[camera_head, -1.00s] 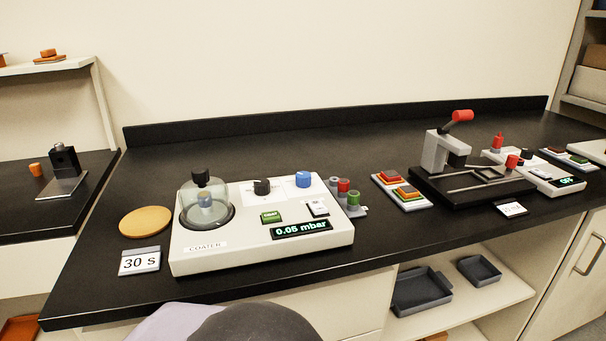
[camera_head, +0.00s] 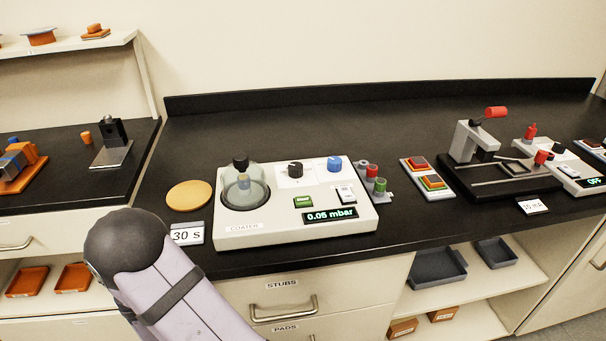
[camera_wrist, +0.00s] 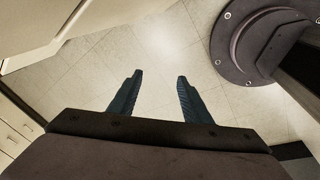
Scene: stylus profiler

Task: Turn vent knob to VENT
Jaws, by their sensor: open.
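The white coater (camera_head: 290,222) stands on the black bench in the head view. A blue knob (camera_head: 334,164) is at its back right and a black knob (camera_head: 295,169) sits left of it. Their markings are too small to read, so I cannot tell which is the vent knob. A clear dome (camera_head: 243,186) with a black top covers the coater's left side. The coater's display (camera_head: 330,215) reads 0.05 mbar. My gripper (camera_wrist: 158,76) is open and empty in the wrist view, over the pale floor. It is apart from the coater, which the wrist view does not show.
An orange disc (camera_head: 189,195) and a "30 s" card (camera_head: 187,234) lie left of the coater. Small colored-top jars (camera_head: 374,180) stand close on its right. A black-based device with a red-tipped lever (camera_head: 480,150) stands farther right. The bench behind the coater is clear.

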